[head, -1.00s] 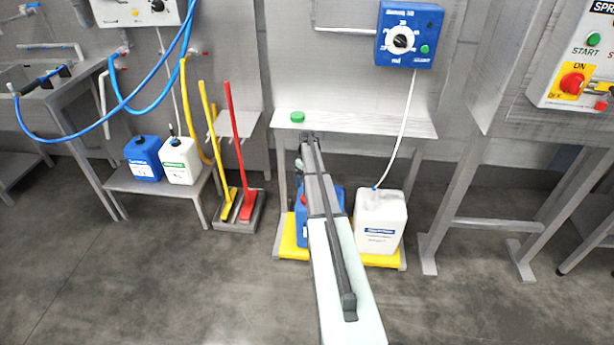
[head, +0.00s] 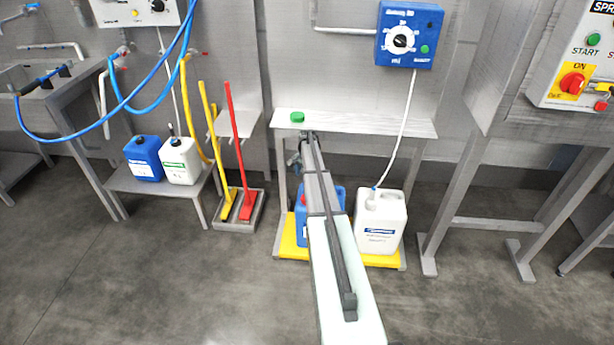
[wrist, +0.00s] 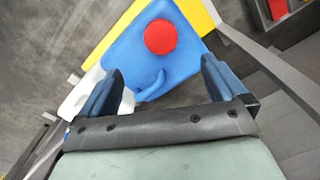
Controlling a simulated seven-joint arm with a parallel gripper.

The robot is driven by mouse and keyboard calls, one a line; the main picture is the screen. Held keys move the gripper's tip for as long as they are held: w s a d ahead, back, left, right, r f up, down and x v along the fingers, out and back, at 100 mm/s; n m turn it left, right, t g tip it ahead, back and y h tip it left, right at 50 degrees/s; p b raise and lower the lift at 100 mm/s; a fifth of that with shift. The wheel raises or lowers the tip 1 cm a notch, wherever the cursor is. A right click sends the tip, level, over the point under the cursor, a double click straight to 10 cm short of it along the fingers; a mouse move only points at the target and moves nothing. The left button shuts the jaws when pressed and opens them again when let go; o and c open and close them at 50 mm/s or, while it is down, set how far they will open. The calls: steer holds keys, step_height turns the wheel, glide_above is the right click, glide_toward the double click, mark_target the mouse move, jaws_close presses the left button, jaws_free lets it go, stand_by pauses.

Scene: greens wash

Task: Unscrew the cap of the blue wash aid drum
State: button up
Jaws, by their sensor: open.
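The blue wash aid drum (head: 301,228) stands on a yellow tray (head: 289,246) under the steel shelf, mostly hidden behind my arm in the head view. In the wrist view the blue drum (wrist: 185,62) shows from above, with its round red cap (wrist: 160,37) on top near the upper middle. My gripper (wrist: 158,85) is open, its two blue fingers apart. The cap lies beyond the fingertips, about midway between them, and nothing is held.
A white drum (head: 381,222) with a hose stands right of the blue drum on the same tray. A green cap (head: 297,117) lies on the shelf (head: 355,124) above. A blue dosing box (head: 409,35) hangs on the wall. Brooms (head: 240,150) stand to the left.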

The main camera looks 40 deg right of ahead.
step_height(320, 180, down, 14)
steer(key=shift+r, duration=0.1)
stand_by(0.6)
steer(key=c, duration=1.1)
steer(key=n, duration=0.6)
steer(key=shift+s, duration=0.15)
steer(key=n, duration=0.6)
steer(key=shift+d+n, duration=0.2)
steer(key=shift+n, duration=0.1)
steer(key=n, duration=0.6)
steer(key=shift+d+n, duration=0.15)
steer(key=shift+n, duration=0.15)
steer(key=n, duration=0.6)
steer(key=shift+d+n, duration=0.1)
steer(key=shift+n, duration=0.2)
